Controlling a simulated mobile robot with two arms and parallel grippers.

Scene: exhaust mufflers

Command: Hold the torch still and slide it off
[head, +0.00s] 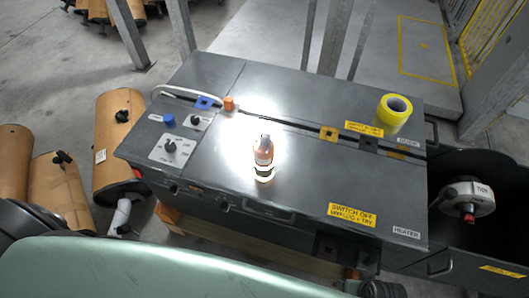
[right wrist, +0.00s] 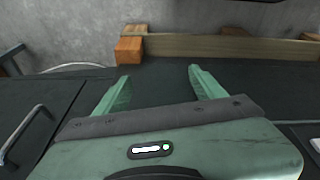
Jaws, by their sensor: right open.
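The torch does not show in that view. My left gripper is not in view.
A yellow tape roll (head: 394,109) sits at the bench's back right. A knob panel (head: 171,149) and a pale cable (head: 178,91) are at its left. A white reel (head: 467,198) is at the right. Brown mufflers (head: 120,140) lie on the floor at left.

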